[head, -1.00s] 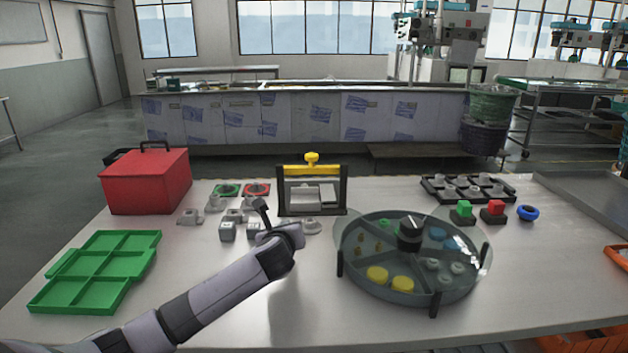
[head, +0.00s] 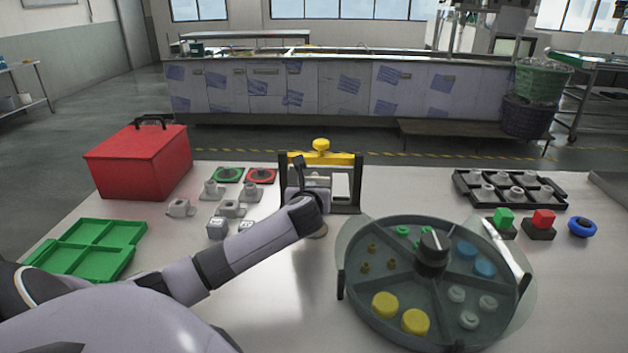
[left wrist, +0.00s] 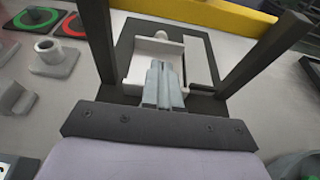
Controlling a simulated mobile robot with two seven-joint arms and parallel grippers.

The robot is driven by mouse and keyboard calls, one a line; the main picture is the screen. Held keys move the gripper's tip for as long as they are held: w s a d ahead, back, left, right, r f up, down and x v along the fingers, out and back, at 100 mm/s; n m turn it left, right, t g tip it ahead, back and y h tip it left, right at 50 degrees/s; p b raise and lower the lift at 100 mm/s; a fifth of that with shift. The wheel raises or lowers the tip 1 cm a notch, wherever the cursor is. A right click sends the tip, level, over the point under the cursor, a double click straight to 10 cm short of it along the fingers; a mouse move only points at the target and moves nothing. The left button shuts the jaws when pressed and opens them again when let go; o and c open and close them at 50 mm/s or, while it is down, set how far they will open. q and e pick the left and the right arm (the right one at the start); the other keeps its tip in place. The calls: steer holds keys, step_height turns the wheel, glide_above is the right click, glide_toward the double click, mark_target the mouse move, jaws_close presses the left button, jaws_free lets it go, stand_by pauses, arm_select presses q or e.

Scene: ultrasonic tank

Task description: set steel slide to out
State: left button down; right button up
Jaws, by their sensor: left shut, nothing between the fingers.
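A black upright frame with a yellow top bar (head: 335,158) and yellow knob stands near the table's back edge. In the left wrist view a pale metal slide (left wrist: 144,56) with a small round knob lies on the frame's dark base (left wrist: 196,52), between its two posts. My left gripper (left wrist: 164,88) is shut and empty, its fingertips over or against the slide's near part; I cannot tell if they touch. In the head view my left gripper (head: 312,186) is at the frame's front, and my wrist hides most of the slide. My right gripper is not in view.
A round divided tray (head: 385,325) with a clear cover stands right of the frame. Several grey fittings (head: 228,208) lie to the left. A red box (head: 140,165) and a green tray (head: 75,262) are farther left. A black rack (head: 468,197) is at the back right.

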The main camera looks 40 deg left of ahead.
mark_target(313, 177)
arm_select(q)
steer(key=shift+b+x, duration=0.5)
steer(key=shift+x, duration=3.7)
steer(key=shift+f, duration=0.1)
steer(key=shift+r+b+x, duration=0.2)
steer(key=shift+b+x, duration=0.2)
steer(key=shift+x, duration=0.35)
steer(key=shift+r+b+x, duration=0.15)
steer(key=shift+b+x, duration=0.2)
steer(key=shift+x, duration=0.45)
steer(key=shift+w+a+r, duration=0.1)
steer(key=shift+w+a, duration=0.25)
steer(key=shift+w, duration=0.05)
steer(key=shift+s+r, duration=0.1)
